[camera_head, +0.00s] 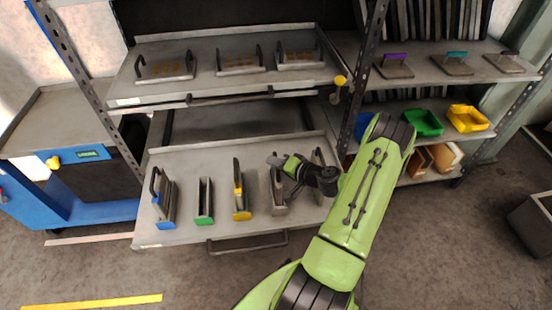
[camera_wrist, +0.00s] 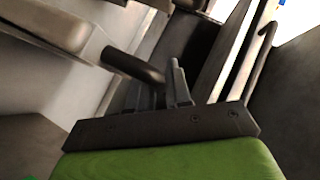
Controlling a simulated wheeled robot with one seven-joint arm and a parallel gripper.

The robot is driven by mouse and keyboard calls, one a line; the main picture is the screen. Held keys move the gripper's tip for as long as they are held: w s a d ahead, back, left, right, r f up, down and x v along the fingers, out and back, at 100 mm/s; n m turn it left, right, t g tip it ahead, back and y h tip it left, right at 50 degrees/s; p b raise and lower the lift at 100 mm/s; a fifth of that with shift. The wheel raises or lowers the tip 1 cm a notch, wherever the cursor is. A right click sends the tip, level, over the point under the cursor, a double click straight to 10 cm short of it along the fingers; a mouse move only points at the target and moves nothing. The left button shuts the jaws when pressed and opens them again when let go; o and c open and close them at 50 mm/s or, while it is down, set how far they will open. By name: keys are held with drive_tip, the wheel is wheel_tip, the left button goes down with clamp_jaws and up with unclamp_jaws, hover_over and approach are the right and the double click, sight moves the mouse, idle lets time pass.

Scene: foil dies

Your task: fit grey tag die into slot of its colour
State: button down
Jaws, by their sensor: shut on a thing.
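My gripper (camera_head: 279,162) is low over the right half of the pulled-out lower shelf, pointing left. In the wrist view its grey fingers (camera_wrist: 178,85) are closed at a dark handle (camera_wrist: 135,68) on a pale metal block, taken as the grey tag die. In the head view a grey holder or die (camera_head: 279,195) stands upright just below the gripper. Whether the die sits in a slot or above it cannot be told; the gripper hides its top.
On the same shelf (camera_head: 222,233) stand a blue-tagged die holder (camera_head: 165,203), a green-tagged slot (camera_head: 204,203) that looks empty, and a yellow-tagged one (camera_head: 240,205) with an upright plate. Another grey piece (camera_head: 318,172) stands close right of my gripper. The upper shelf (camera_head: 205,85) overhangs behind.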

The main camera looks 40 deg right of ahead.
drive_tip(key=shift+f, duration=0.15)
drive_tip(key=c, duration=1.1)
unclamp_jaws()
drive_tip(key=shift+f, duration=0.1)
drive_tip(key=shift+o, duration=0.2)
